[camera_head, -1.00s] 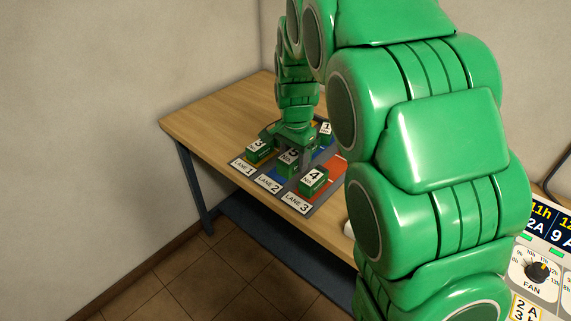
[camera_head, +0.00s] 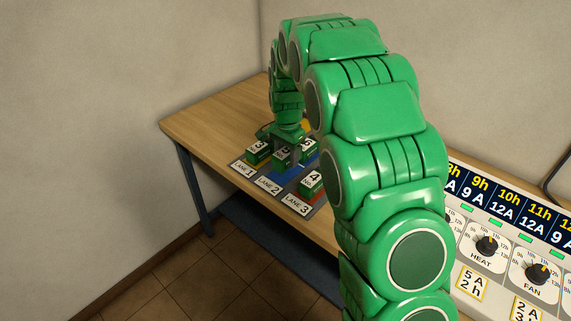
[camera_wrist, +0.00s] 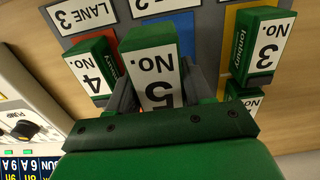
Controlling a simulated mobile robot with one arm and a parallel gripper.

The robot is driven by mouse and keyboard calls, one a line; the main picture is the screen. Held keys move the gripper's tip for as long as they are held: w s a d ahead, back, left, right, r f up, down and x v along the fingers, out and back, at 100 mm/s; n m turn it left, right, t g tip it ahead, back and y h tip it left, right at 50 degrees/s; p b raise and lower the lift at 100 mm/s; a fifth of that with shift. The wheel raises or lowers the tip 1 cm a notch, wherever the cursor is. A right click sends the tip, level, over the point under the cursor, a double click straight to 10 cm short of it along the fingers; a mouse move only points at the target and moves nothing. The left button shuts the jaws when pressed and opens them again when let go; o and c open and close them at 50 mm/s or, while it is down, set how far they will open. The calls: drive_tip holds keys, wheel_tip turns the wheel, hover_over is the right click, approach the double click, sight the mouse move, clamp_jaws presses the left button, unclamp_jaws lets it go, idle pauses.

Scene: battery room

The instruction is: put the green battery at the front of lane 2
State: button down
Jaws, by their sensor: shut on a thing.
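My gripper (camera_head: 289,148) is shut on a green battery with a white top marked No. 5 (camera_wrist: 155,65). In the wrist view it sits between the two grey fingers. In the head view a green battery (camera_head: 281,159) shows under my gripper, over the lane board. The blue lane 2 strip (camera_wrist: 178,28) lies beyond the held battery in the wrist view. The LANE 2 label (camera_head: 269,185) is at the board's front edge, nearer the camera than my gripper. I cannot tell whether the held battery touches the board.
A green battery No. 3 (camera_wrist: 262,48) stands in yellow lane 1. Battery No. 4 (camera_wrist: 92,68) stands in lane 3. Another green battery (camera_head: 307,149) stands right of my gripper. The wooden table (camera_head: 205,121) is bare to the left. A control panel (camera_head: 500,230) is at the right.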

sight(285, 157)
drive_tip(key=shift+w+a+f, duration=0.15)
drive_tip(key=shift+w+f, duration=1)
drive_tip(key=shift+f, duration=1.65)
drive_tip(key=shift+c, duration=2.3)
unclamp_jaws()
drive_tip(key=shift+f, duration=0.1)
